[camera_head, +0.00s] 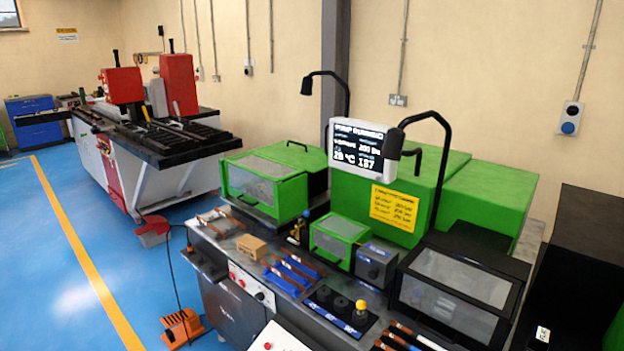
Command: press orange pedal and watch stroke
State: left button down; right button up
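The orange pedal (182,327) sits on the blue floor at the lower left of the busbar bender, with a dark cable rising from it. The bender's white display (362,147) stands on top and reads "PUMP RUNNING" with smaller figures below, partly too small to read. The green bender housing (425,200) stands behind a dark worktop (215,228) holding blue blocks and copper-coloured bars. Neither of my grippers is in this view.
A red pedal-like box (152,231) lies on the floor near another machine (150,145) at the left. A yellow floor line (88,262) crosses open blue floor. A dark cabinet (575,250) stands at the right.

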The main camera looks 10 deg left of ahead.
aim_at(170, 321)
jog(key=i+j, duration=0.1)
jog(key=j, duration=0.55)
jog(key=i+j, duration=0.1)
jog(key=j, duration=0.55)
jog(key=j+u, duration=0.25)
jog(key=u, duration=0.2)
jog(key=i+j+u, duration=0.1)
jog(key=j+u, duration=0.15)
jog(key=u, duration=0.2)
jog(key=i+z, duration=0.1)
jog(key=z, duration=0.35)
jog(key=i+j+z, duration=0.5)
jog(key=j, duration=0.15)
jog(key=i+j+z, duration=0.1)
jog(key=j+z, duration=0.15)
jog(key=j, duration=0.15)
jog(key=i+j, duration=0.15)
jog(key=j, duration=0.2)
jog(key=i+j, duration=0.2)
jog(key=j, duration=0.2)
jog(key=i+j, duration=0.15)
jog(key=j, duration=0.2)
